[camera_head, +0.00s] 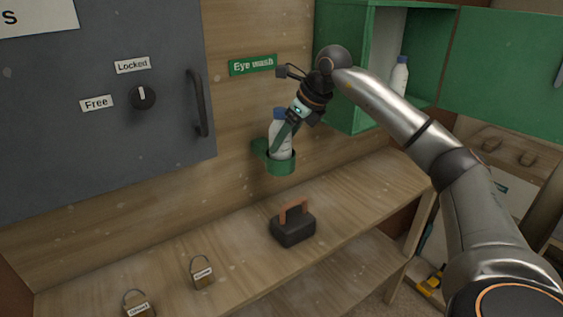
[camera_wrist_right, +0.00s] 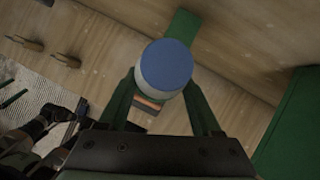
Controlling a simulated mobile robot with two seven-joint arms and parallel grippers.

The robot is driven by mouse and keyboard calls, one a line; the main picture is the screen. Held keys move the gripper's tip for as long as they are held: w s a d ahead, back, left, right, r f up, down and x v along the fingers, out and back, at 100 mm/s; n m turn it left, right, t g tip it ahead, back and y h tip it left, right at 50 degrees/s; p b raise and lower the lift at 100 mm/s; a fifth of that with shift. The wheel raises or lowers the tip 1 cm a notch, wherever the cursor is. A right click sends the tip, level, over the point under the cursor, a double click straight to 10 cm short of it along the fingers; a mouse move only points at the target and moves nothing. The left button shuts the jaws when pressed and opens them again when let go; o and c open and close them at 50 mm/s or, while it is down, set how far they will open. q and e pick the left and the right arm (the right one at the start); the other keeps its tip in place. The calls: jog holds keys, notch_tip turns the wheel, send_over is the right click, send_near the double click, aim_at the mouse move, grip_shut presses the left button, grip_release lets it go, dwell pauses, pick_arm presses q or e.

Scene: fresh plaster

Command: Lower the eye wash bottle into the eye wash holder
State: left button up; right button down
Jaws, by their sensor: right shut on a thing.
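The eye wash bottle (camera_head: 283,146) is white with a blue cap and stands roughly upright at the green eye wash holder (camera_head: 281,167) on the wooden wall. Its lower end is hidden behind the holder's front rim, so it appears at least partly inside; how deep it sits I cannot tell. My right gripper (camera_head: 285,133) is shut on the bottle, coming from the upper right. In the right wrist view the blue cap (camera_wrist_right: 166,65) shows between the two green fingers, seen from above. My left gripper is not in view.
A green cabinet (camera_head: 343,88) with an open door and another bottle (camera_head: 399,75) is to the right. Below is a bench with a black box with a brown handle (camera_head: 293,228) and padlocks (camera_head: 202,274). A grey locker door (camera_head: 80,150) is at left.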

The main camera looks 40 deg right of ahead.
grip_release()
jog(key=shift+f, duration=0.1)
dwell(0.3)
jog(key=v, duration=1.2)
jog(key=shift+r+p, duration=0.3)
jog(key=shift+s+d, duration=0.1)
jog(key=shift+s, duration=0.05)
